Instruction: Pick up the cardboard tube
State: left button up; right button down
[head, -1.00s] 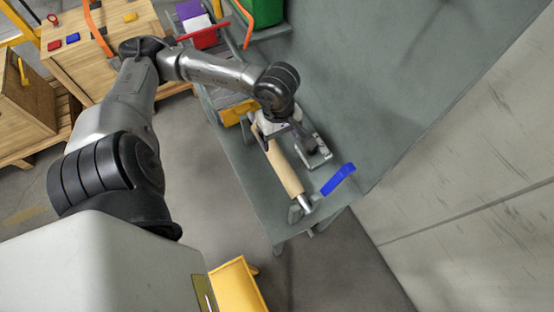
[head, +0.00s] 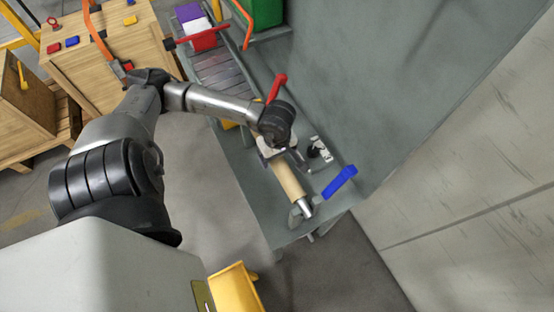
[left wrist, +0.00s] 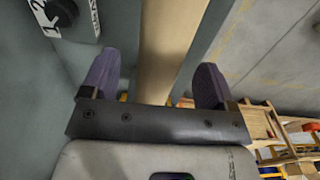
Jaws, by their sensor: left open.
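The cardboard tube (head: 289,182) is a tan cylinder lying lengthwise on the grey-green bench, with a silver metal end (head: 306,208) at its near end. My left gripper (head: 280,155) is over the tube's farther part and hides some of it in the head view. In the left wrist view, the tube (left wrist: 168,45) runs between the two dark fingers of the open left gripper (left wrist: 155,78). My right gripper is not in view.
A dial plate (head: 320,150) and a blue handle (head: 340,181) lie right of the tube. A red handle (head: 277,87) rises behind my wrist. A yellow bin (head: 237,288) stands below the bench. A grey wall (head: 480,170) is on the right.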

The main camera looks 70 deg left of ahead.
aim_at(277, 159)
pick_arm(q)
jog(key=shift+f, duration=1.5)
jog(key=shift+c, duration=0.3)
jog(key=c, duration=1.3)
jog(key=shift+r, duration=0.1)
